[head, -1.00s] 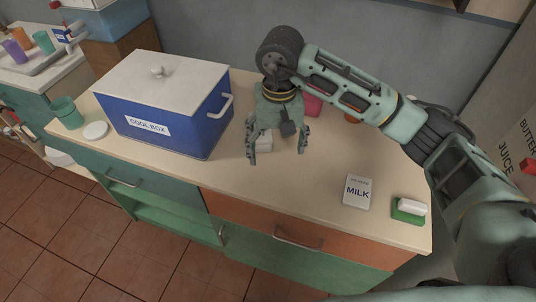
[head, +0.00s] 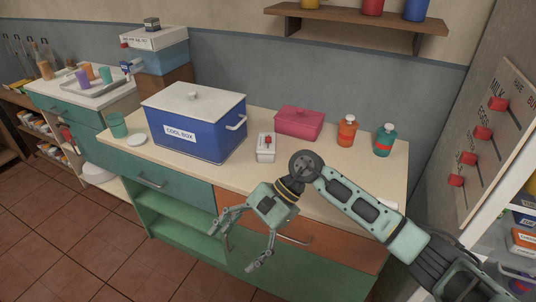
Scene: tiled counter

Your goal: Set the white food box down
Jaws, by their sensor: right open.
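The white food box (head: 266,148), with a red mark or latch, sits on the counter top (head: 190,172) just right of the blue cool box (head: 195,125). My right gripper (head: 237,248) is open and empty. It hangs in front of the counter's drawers, lower in the picture than the box and clearly apart from it. My left gripper is not in view.
A pink lidded box (head: 299,122), an orange bottle (head: 347,131) and a teal bottle (head: 384,140) stand along the back. A green cup (head: 118,125) and a white lid (head: 136,139) are at the left. My right arm covers the counter's front right.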

